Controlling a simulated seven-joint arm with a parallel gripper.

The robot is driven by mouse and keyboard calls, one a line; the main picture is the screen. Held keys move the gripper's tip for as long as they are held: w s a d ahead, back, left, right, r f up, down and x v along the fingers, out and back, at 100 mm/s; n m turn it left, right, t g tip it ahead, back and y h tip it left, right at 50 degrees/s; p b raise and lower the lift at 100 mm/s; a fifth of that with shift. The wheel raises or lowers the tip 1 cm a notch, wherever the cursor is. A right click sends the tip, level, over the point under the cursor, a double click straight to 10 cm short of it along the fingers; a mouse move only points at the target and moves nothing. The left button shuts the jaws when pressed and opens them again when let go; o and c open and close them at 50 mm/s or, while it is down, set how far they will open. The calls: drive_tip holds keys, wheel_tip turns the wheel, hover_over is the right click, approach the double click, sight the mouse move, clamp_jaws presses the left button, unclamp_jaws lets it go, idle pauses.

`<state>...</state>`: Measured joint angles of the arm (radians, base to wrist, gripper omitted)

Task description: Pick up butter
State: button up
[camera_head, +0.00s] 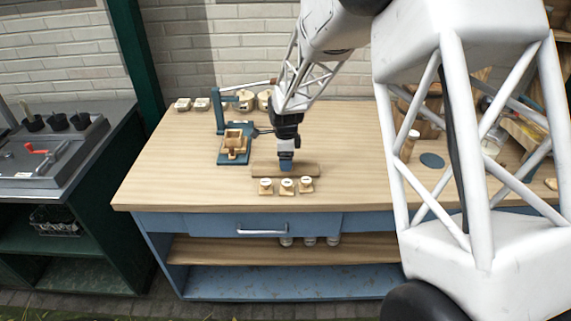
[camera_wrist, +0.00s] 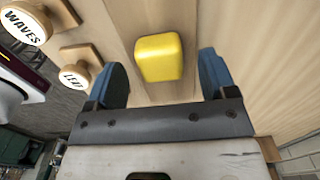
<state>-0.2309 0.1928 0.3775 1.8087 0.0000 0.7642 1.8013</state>
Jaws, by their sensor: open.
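The butter (camera_wrist: 159,53) is a yellow rounded block in the wrist view. It appears to lie on a darker wooden board (camera_wrist: 122,18). My gripper (camera_wrist: 161,76) is open, with one blue finger to either side of the butter and a gap on both sides. The butter sits toward the finger tips, and nothing is held. In the head view my gripper (camera_head: 286,168) points down over the wooden board (camera_head: 306,170) on the workbench, and I cannot make out the butter there.
Three wooden stamps stand in front of the board, including a WAVES stamp (camera_wrist: 24,22) and a LEAF stamp (camera_wrist: 76,76). A blue press (camera_head: 233,150) with a wooden mould stands left of my gripper. The bench's left front (camera_head: 165,185) is clear.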

drive_tip(key=shift+f, duration=0.9)
drive_tip(key=c, duration=1)
drive_tip(key=shift+o, duration=0.2)
drive_tip(key=shift+r, duration=0.2)
drive_tip(key=shift+r, duration=0.45)
drive_tip(key=shift+s+d+r, duration=0.1)
drive_tip(key=shift+s+r, duration=0.1)
drive_tip(key=shift+r, duration=0.4)
drive_tip(key=shift+s+r, duration=0.15)
drive_tip(key=shift+r, duration=0.45)
drive_tip(key=s+d, duration=0.1)
drive_tip(key=s, duration=0.4)
drive_tip(key=s+d+r, duration=0.1)
drive_tip(key=s, duration=0.4)
drive_tip(key=s+d, duration=0.1)
drive_tip(key=s, duration=0.4)
drive_tip(key=shift+d+r, duration=0.15)
drive_tip(key=shift+d, duration=0.05)
